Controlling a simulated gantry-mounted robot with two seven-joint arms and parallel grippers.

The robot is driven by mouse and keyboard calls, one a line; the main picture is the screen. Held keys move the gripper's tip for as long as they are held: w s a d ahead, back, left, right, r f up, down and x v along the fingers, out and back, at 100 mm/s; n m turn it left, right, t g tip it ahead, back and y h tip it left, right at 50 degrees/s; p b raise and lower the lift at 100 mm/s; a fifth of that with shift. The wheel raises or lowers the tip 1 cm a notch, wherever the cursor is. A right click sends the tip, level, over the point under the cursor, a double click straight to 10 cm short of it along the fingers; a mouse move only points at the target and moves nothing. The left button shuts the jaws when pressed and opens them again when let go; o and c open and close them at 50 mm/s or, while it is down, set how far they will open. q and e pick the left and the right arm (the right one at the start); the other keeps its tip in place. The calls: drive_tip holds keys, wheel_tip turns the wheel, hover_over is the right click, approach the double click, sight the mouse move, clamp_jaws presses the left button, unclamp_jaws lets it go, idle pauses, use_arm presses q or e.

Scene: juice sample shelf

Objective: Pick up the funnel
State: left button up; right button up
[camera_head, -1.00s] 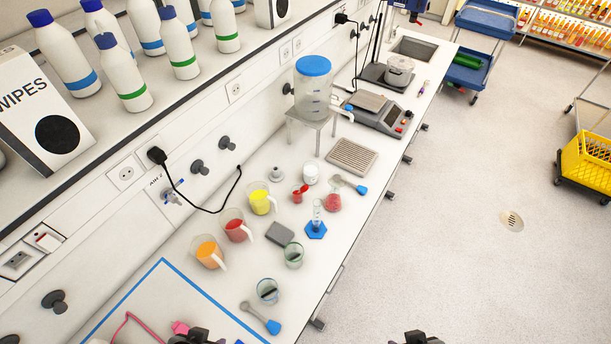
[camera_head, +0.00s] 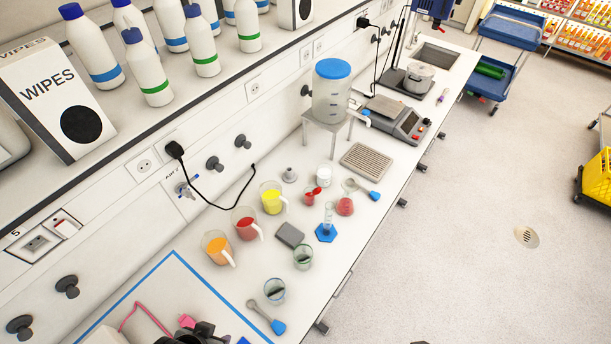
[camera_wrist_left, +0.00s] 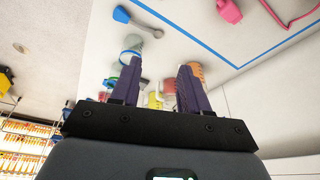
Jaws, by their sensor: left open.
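A small grey piece (camera_head: 289,175) that looks like the funnel, mouth down with its stem up, stands on the bench in the head view. It is behind the yellow jug (camera_head: 272,199) and left of a white jar. My left gripper (camera_head: 200,333) shows at the bottom edge of the head view, far in front of it. In the left wrist view that gripper (camera_wrist_left: 157,82) is open and empty, its two dark fingers apart, with jugs and glassware beyond. I cannot make out the funnel there. Only a dark speck of my right gripper (camera_head: 418,342) shows at the bottom edge.
An orange jug (camera_head: 218,249), a red jug (camera_head: 246,224), glass beakers (camera_head: 274,291), a blue-footed cylinder (camera_head: 327,228) and a red-filled flask (camera_head: 345,205) crowd the bench. A clear tank (camera_head: 332,95) on a stand is behind. A blue-handled scoop (camera_head: 268,317) lies near the front edge.

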idle(0.4)
use_arm(q)
drive_tip(key=o, duration=1)
